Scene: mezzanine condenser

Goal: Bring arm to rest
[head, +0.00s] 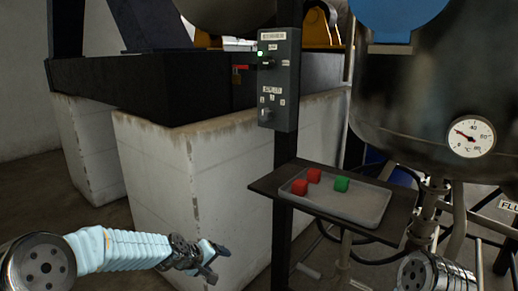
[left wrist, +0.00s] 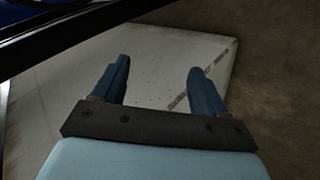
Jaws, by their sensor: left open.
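My left arm comes in from the lower left of the head view. Its gripper (head: 214,262) is open and empty, in front of the white block and left of the dark post. In the left wrist view the two blue fingers of this gripper (left wrist: 158,82) stand wide apart with nothing between them. Behind them are a pale block face and brown floor. My right gripper is not in view; only a round joint of my own shows at the lower right of the head view.
A control box (head: 279,80) with a green light is on the post. White blocks (head: 190,170) stand left. A tank with a gauge (head: 471,136) is right.

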